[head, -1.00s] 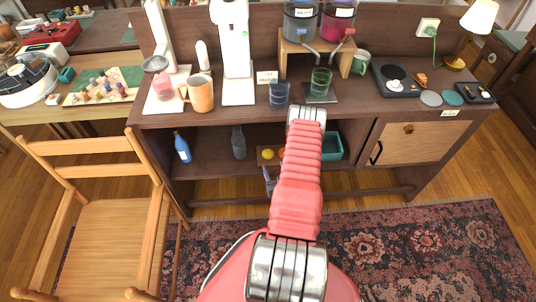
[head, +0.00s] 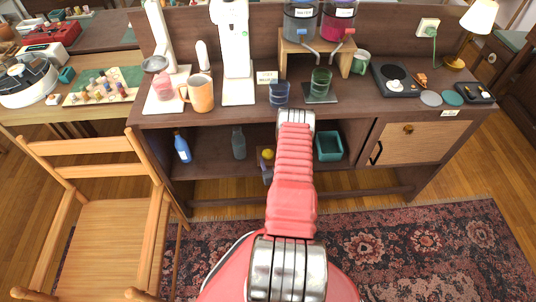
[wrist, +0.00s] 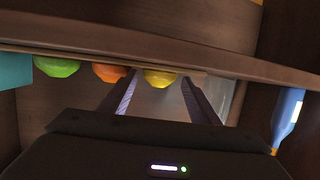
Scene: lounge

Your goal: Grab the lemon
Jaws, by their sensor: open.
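The lemon (head: 268,154) is a small yellow fruit on the lower shelf, partly hidden by my arm in the head view. The wrist view looks upside down. There the lemon (wrist: 160,79) lies in line between the two finger tips, with an orange fruit (wrist: 109,73) beside it and a green fruit (wrist: 57,67) farther left. My gripper (wrist: 159,83) is open and empty, with its fingers pointing toward the lemon. How far the tips are from it I cannot tell. In the head view only a dark part of my gripper shows beside the arm, below the lemon.
A blue bottle (head: 182,147) and a grey bottle (head: 238,143) stand left on the shelf (head: 208,165). A teal bin (head: 329,147) stands right. The counter above is close over the shelf and holds an orange mug (head: 200,93) and cups.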

